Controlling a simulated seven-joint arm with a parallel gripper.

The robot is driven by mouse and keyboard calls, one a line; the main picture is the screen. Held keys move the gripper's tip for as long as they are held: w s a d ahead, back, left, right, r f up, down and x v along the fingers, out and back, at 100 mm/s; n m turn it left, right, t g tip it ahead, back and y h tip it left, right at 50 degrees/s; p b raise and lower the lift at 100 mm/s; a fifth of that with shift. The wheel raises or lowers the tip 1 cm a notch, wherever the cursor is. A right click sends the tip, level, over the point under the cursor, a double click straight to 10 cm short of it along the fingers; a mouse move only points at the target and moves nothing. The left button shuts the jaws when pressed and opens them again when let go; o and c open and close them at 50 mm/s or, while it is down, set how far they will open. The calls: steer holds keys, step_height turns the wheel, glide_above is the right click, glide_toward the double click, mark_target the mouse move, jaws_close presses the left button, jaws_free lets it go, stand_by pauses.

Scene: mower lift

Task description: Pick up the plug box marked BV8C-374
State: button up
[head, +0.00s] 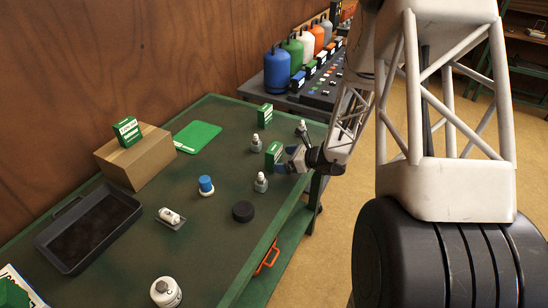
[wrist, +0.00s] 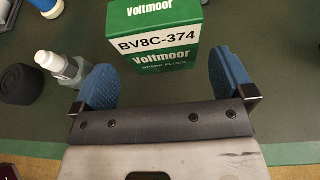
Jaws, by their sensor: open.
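The green plug box (wrist: 152,52) has a white band reading BV8C-374 and the name Voltmoor. It stands upright on the green bench in the wrist view, just ahead of my gripper (wrist: 165,82). The two blue fingers are open, one on each side of the box's near end, with gaps visible. In the head view the same box (head: 273,154) stands near the bench's right edge, with my gripper (head: 284,166) close against its right side. Another green box (head: 265,115) stands farther back, and one (head: 127,131) sits on the cardboard carton; their markings are too small to read.
A small bottle (head: 261,183) stands close to the box; it also shows beside the left finger in the wrist view (wrist: 62,68). A black puck (head: 243,211), blue-capped item (head: 206,186), black tray (head: 88,230) and carton (head: 134,158) occupy the bench (head: 215,255). Gas cylinders stand behind.

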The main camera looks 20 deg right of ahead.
mark_target(279, 152)
steer(key=shift+x, duration=2.55)
steer(key=shift+w+d, duration=0.1)
steer(key=c, duration=0.9)
steer(key=shift+c, duration=0.3)
steer(key=shift+r, duration=0.1)
steer(key=shift+r, duration=1.6)
steer(key=s, duration=0.5)
steer(key=s+a+r, duration=0.1)
steer(key=s, duration=1)
steer(key=shift+a+r, duration=0.15)
steer(key=shift+r, duration=0.1)
